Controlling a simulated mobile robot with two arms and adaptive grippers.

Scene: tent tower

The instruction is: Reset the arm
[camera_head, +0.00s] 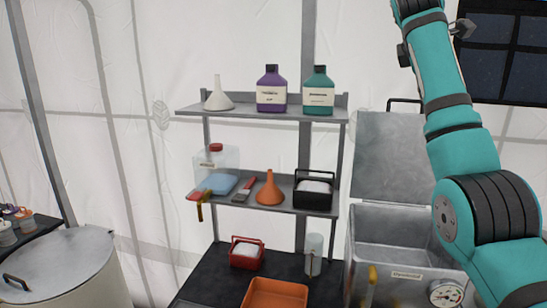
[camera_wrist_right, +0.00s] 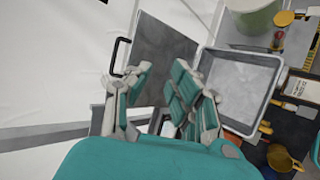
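My right arm stands raised along the right side of the head view, teal with black joint rings, and runs out past the top edge. Its gripper is outside that view. In the right wrist view my right gripper (camera_wrist_right: 158,88) shows its teal and grey fingers spread apart, with nothing seen between them. Beyond the fingers is the open metal chest, with its lid (camera_wrist_right: 165,50) and its basin (camera_wrist_right: 238,85); the gripper appears apart from it. My left arm and left gripper are not in view.
A metal shelf (camera_head: 262,115) holds bottles, funnels and a black basket. The open chest (camera_head: 380,240) stands at lower right, partly behind my right arm. A dark table (camera_head: 208,278) bears a red basket (camera_head: 247,252) and an orange tray (camera_head: 275,294). A metal drum (camera_head: 65,265) stands left.

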